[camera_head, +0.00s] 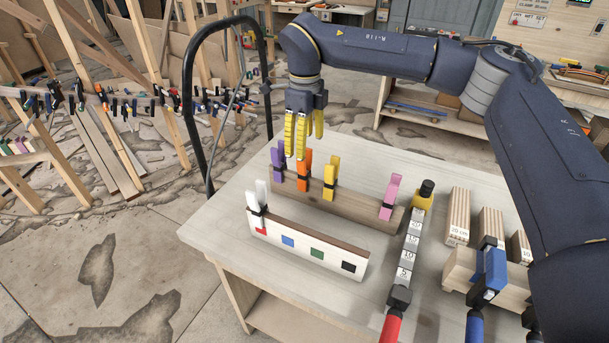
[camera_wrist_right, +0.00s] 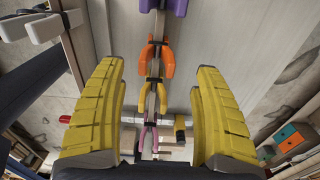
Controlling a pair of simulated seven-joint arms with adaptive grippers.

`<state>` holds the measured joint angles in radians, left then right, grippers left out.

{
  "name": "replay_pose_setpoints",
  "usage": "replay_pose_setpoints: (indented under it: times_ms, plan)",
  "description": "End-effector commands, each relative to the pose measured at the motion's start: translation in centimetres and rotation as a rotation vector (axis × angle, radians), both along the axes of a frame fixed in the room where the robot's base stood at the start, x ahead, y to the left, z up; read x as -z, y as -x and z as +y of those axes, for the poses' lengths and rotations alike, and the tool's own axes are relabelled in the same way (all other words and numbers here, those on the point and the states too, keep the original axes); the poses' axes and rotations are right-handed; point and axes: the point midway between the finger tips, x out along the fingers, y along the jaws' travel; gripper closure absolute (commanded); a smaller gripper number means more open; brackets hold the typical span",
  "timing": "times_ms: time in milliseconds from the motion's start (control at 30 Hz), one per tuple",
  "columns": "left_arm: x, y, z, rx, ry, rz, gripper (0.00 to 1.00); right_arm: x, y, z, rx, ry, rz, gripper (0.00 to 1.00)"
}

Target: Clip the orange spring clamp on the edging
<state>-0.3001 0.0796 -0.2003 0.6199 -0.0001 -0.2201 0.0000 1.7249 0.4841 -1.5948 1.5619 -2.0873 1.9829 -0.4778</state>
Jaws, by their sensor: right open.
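The orange spring clamp (camera_head: 304,168) stands upright on a wooden rail (camera_head: 350,205) between a purple clamp (camera_head: 278,164) and a yellow clamp (camera_head: 331,178). The edging (camera_head: 302,243), a pale strip with a brown top and coloured squares, lies in front of the rail. A white clamp (camera_head: 257,201) sits on its left end, above the red square. My right gripper (camera_head: 302,152) is open, pointing down just above the orange clamp. In the right wrist view the orange clamp (camera_wrist_right: 156,62) shows beyond the empty space between the yellow fingers (camera_wrist_right: 158,85). My left gripper is not seen.
A pink clamp (camera_head: 390,196) stands at the rail's right end. A bar clamp (camera_head: 407,255) with a marked scale lies to the right of the edging. Wooden blocks (camera_head: 457,216) and a blue clamp (camera_head: 490,275) are farther right. The table's left front corner is clear.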

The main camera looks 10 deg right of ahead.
Motion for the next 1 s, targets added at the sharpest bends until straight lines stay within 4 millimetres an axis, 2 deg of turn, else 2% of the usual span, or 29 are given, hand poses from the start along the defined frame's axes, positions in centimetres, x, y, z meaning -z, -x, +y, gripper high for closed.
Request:
replay_pose_setpoints:
  times_ms: [200, 433, 800, 1000]
  plan:
    - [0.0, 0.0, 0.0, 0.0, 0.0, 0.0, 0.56, 2.1, 0.0, 0.0, 0.001, -0.001, 0.0, 0.31]
    - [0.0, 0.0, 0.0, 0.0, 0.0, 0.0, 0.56, 3.0, 0.1, 0.0, 0.001, -0.001, 0.0, 0.31]
    - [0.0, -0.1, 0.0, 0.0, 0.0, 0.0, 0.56, 7.1, 0.4, 0.1, 0.002, -0.002, 0.0, 0.31]
    - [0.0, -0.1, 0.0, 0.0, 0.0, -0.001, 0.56, 7.7, 0.4, 0.1, 0.002, -0.002, -0.001, 0.31]
